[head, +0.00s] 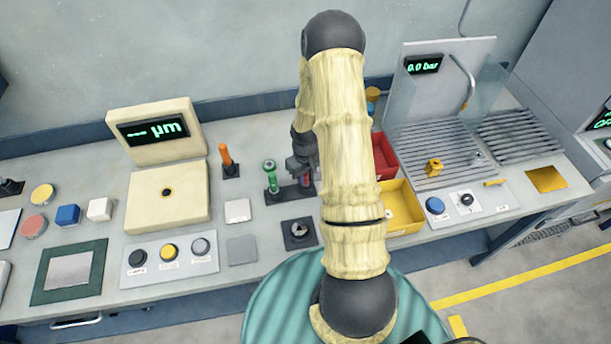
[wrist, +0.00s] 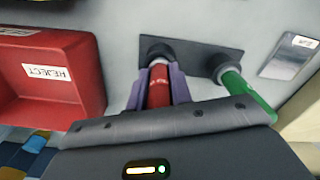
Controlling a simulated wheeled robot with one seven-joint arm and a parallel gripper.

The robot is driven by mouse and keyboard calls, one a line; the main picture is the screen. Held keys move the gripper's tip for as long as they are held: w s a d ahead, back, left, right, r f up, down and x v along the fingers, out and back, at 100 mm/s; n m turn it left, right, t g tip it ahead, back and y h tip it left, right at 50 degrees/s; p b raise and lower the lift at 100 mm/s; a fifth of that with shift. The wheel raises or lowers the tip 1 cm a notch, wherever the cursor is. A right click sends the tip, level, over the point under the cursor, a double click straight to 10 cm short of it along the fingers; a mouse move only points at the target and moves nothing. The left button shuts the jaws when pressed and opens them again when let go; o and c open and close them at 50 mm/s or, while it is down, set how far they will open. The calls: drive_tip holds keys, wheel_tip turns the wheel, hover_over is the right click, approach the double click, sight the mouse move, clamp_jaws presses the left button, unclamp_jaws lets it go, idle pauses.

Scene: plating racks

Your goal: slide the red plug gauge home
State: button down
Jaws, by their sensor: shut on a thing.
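The red plug gauge (wrist: 158,87) stands between the two fingers of my gripper (wrist: 155,88), which is shut on it. In the wrist view its far end meets a dark round collar on the dark gauge stand (wrist: 205,62); how deep it sits cannot be told. In the head view the red gauge (head: 307,180) shows just under my gripper (head: 303,167), partly hidden by it, over the right end of the stand. The green plug gauge (head: 271,177) stands upright at the stand's left end, and it also shows in the wrist view (wrist: 243,88).
A red reject bin (head: 383,157) and a yellow bin (head: 400,208) stand close to the right. A black block with a round fitting (head: 299,233) lies in front. An orange-handled tool (head: 228,160) and a cream gauge box (head: 165,198) stand left.

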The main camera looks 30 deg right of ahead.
drive_tip(key=shift+f, duration=0.4)
drive_tip(key=c, duration=1.2)
unclamp_jaws()
drive_tip(key=shift+o, duration=0.2)
wheel_tip(320, 180, up, 18)
drive_tip(key=b, duration=0.3)
drive_tip(key=shift+f+b, duration=0.25)
drive_tip(key=shift+b, duration=0.05)
drive_tip(key=shift+w, duration=0.1)
drive_tip(key=shift+s, duration=0.2)
drive_tip(key=shift+w+a, duration=0.1)
